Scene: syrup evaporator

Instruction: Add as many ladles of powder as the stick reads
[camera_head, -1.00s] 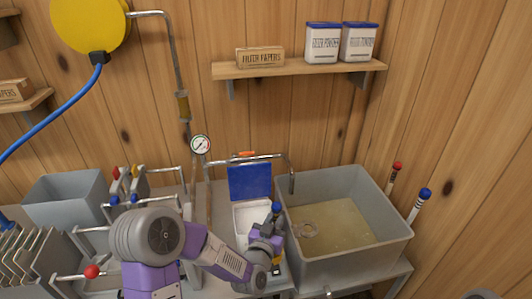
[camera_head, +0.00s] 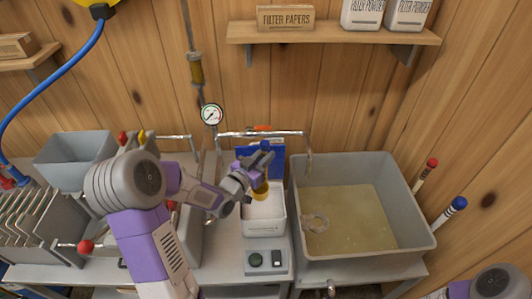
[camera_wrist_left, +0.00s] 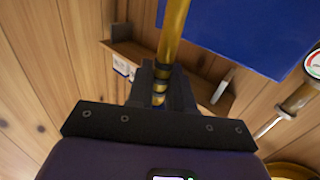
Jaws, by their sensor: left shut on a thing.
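My left gripper (camera_head: 258,168) is shut on the ladle and holds it above the powder box. The ladle's gold handle (camera_wrist_left: 170,35) runs between the fingers in the left wrist view. Its gold lower part (camera_head: 261,188) and blue top (camera_head: 265,146) show in the head view. The open white powder box (camera_head: 264,229) holds white powder, with its blue lid (camera_head: 277,160) raised behind. The grey tank (camera_head: 420,237) right of it holds yellowish liquid. A red-topped stick (camera_head: 424,176) and a blue-topped stick (camera_head: 449,211) stand at its right side; their readings are too small to tell.
A pipe (camera_head: 260,134) with a gauge (camera_head: 211,115) runs behind the powder box. A small control box (camera_head: 265,271) stands in front. A shelf (camera_head: 330,34) with filter papers and powder tubs hangs above.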

